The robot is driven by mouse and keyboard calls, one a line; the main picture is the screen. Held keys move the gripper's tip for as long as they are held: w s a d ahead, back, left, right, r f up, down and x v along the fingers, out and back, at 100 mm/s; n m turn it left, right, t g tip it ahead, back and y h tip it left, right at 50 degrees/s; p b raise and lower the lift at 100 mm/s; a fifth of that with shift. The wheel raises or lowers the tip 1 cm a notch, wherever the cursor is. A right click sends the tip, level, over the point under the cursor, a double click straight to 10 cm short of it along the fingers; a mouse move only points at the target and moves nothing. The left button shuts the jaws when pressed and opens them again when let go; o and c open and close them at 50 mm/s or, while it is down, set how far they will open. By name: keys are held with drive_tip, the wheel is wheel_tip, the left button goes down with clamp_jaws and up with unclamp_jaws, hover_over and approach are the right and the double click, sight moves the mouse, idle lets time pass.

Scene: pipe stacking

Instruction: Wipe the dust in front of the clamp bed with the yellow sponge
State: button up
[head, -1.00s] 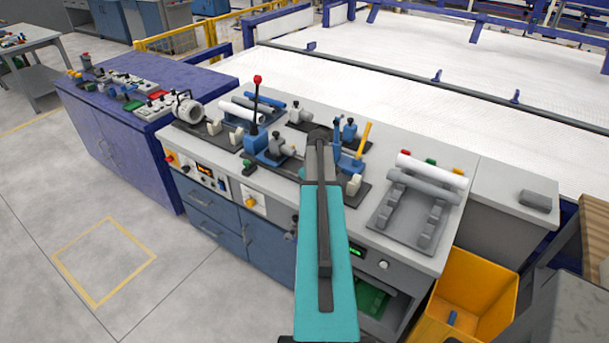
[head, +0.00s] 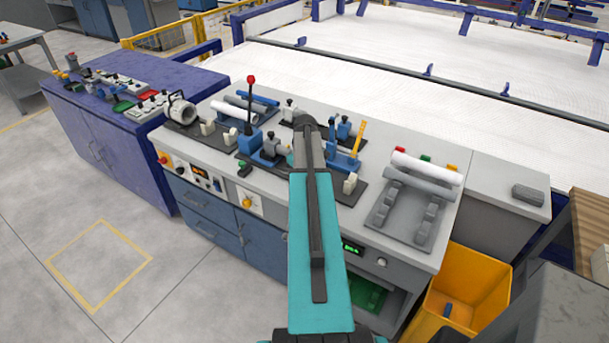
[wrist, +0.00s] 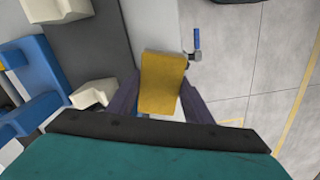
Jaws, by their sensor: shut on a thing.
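The yellow sponge (wrist: 161,80) is between the two dark purple fingers of my gripper (wrist: 160,98) in the wrist view, and they are shut on it. It is over the light grey strip of bench top (wrist: 153,25) beside the clamp bed's dark plate (wrist: 88,35). I cannot tell whether it touches the surface. In the head view the clamp bed (head: 347,187) is a dark plate with blue clamps and pale blocks, partly behind my arm. My arm hides the gripper and sponge there. No dust can be made out.
A grey rack with pipes (head: 405,205) stands to the right on the bench. A red-knobbed lever (head: 251,105) and a yellow handle (head: 358,138) rise near my arm. A yellow bin (head: 465,290) is at the lower right. The bench's front edge is close to the sponge.

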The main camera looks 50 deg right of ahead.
drive_tip(key=shift+r+p, duration=0.65)
drive_tip(key=shift+r, duration=1)
drive_tip(key=shift+a, duration=0.1)
drive_tip(key=shift+w+a, duration=0.2)
drive_tip(key=shift+w, duration=0.05)
drive_tip(key=w+a+r+n+b, duration=0.1)
drive_tip(key=w+a+n+b, duration=0.15)
drive_tip(key=w+a, duration=0.75)
drive_tip(key=w+a+r+n+b, duration=0.25)
drive_tip(key=w+a, duration=0.35)
drive_tip(key=a, duration=0.8)
drive_tip(key=w+a+r+n+b, duration=0.1)
drive_tip(key=w+a+b, duration=0.1)
drive_tip(key=a, duration=1.2)
drive_tip(key=w+a+r+n+b, duration=0.1)
drive_tip(key=a+n+b, duration=0.1)
drive_tip(key=a, duration=1.2)
drive_tip(key=shift+w+b, duration=0.4)
drive_tip(key=shift+b, duration=0.2)
drive_tip(key=shift+a, duration=0.1)
